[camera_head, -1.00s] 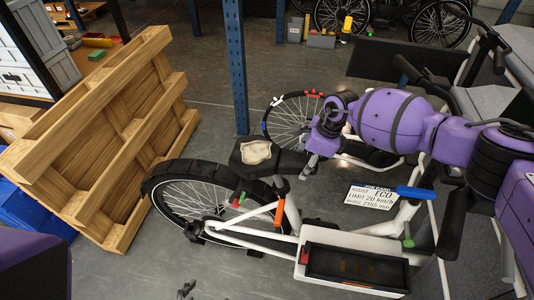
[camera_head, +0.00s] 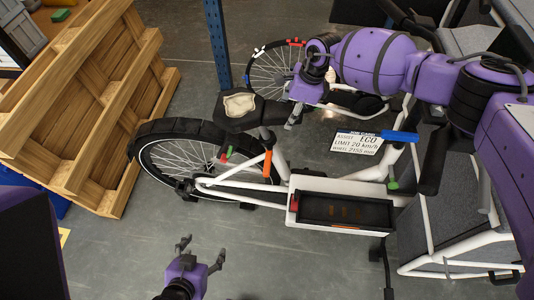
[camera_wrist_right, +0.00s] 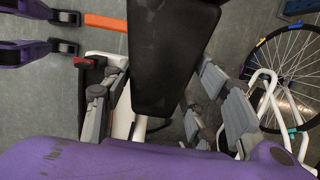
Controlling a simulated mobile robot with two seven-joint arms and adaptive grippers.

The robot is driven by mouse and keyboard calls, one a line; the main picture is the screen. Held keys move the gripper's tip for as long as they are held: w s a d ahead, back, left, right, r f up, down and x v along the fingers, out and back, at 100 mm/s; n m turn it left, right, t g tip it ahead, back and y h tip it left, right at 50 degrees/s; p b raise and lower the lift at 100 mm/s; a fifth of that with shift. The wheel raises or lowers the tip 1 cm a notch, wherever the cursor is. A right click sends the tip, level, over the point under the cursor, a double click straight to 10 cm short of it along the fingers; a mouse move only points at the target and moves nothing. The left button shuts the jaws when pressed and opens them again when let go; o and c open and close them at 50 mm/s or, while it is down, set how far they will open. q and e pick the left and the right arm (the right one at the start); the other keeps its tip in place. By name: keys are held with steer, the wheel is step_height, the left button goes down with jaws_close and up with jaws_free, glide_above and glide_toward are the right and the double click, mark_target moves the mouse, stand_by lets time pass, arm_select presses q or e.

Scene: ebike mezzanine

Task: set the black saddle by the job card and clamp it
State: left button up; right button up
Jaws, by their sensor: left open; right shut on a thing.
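The black saddle (camera_head: 252,113) with a cream patch (camera_head: 239,105) on its rear sits atop the post (camera_head: 267,138) of the white e-bike. My right gripper (camera_head: 294,112) is shut on its nose; in the right wrist view the saddle (camera_wrist_right: 168,55) lies between the grey fingers. The white job card (camera_head: 357,143) reads assist ECO, limit 20 km/h, wheel 2155 mm. An orange piece (camera_head: 267,163) and a red and green piece (camera_head: 228,153) show below the saddle. My left gripper (camera_head: 197,250) is open and empty, low in front of the bike; its fingers show in the right wrist view (camera_wrist_right: 67,33).
The bike's black tray (camera_head: 346,211) and rear wheel (camera_head: 190,155) lie beyond my left gripper. A wooden pallet (camera_head: 72,180) leans at the left. A blue post (camera_head: 217,42) and another wheel stand behind. The floor around my left gripper is clear.

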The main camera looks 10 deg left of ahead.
steer(key=shift+s+a+r, duration=0.15)
steer(key=shift+a+r, duration=0.2)
steer(key=shift+r, duration=0.3)
steer(key=shift+a+r+p, duration=0.25)
steer(key=shift+r, duration=0.5)
steer(key=shift+a+r+p, duration=0.2)
steer(key=shift+a+r, duration=0.1)
steer(key=shift+r, duration=0.45)
steer(key=shift+a+r+p, duration=0.25)
steer(key=shift+r, duration=0.5)
arm_select(q)
steer(key=w+r, duration=0.2)
steer(key=shift+w+r+t, duration=0.1)
steer(key=shift+r+t, duration=0.2)
steer(key=shift+c, duration=0.2)
